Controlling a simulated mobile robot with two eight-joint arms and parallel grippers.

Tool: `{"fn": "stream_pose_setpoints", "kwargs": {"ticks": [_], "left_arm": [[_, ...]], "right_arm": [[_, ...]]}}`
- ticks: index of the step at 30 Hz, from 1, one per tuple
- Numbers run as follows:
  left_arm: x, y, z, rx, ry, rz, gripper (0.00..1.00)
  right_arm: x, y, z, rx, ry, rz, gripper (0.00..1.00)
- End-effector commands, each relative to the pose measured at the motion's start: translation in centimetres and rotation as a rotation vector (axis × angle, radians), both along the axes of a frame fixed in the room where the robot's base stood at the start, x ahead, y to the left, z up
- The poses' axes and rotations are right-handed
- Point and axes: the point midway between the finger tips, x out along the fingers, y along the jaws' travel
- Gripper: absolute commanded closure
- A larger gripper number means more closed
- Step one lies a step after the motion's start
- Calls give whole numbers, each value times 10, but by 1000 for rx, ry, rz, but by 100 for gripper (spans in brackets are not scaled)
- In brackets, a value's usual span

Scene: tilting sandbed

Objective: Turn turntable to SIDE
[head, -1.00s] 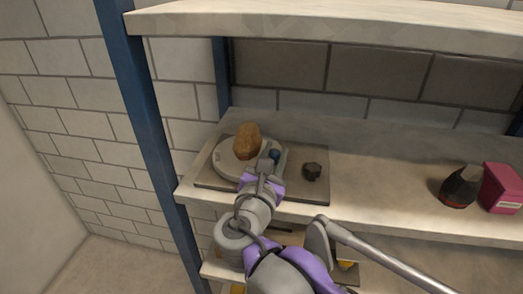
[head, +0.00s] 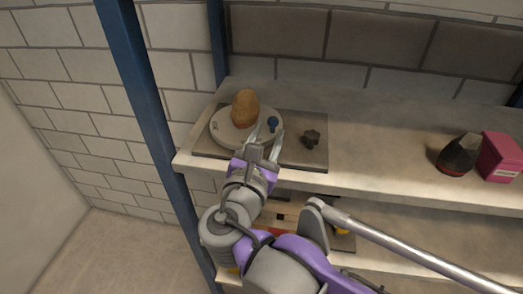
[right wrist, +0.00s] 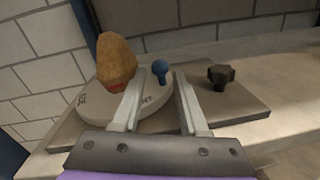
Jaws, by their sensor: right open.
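The turntable (head: 222,130) is a pale round disc on a grey base plate (head: 311,159) on the shelf. It also shows in the right wrist view (right wrist: 80,101), with dark lettering on its rim. A brown potato-like lump (head: 245,108) stands on the disc. A blue ball-topped peg (head: 272,122) stands near the disc's right edge; in the right wrist view the blue peg (right wrist: 160,70) shows between the fingers, beyond the tips. A dark lobed knob (head: 310,139) sits on the plate, right of the disc. My right gripper (head: 266,139) is open and empty, at the disc's front right. My left gripper is out of view.
A dark tapered item (head: 458,155) and a pink box (head: 502,157) stand on the shelf at the right. A blue post (head: 146,90) rises at the shelf's left end. The shelf between plate and dark item is clear.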

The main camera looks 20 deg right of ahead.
Motion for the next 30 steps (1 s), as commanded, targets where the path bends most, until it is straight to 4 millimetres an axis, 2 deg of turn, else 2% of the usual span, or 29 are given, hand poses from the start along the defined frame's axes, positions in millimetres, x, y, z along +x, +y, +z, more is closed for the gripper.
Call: {"fn": "stream_pose_setpoints", "kwargs": {"ticks": [3, 9, 15, 23, 26, 30], "left_arm": [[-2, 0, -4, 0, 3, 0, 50], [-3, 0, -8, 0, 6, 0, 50], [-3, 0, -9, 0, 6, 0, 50], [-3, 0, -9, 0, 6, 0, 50], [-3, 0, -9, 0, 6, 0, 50], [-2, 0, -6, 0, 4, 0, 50]], "right_arm": [[-18, 15, -1, 0, 2, 8, 57], [-40, 29, -1, 1, 1, 3, 57], [-49, 35, 0, 0, 0, 0, 57], [-50, 35, 0, -1, 1, -1, 57], [-49, 35, 2, 2, 3, -6, 73], [-37, 43, 18, 34, 41, -68, 98]]}}
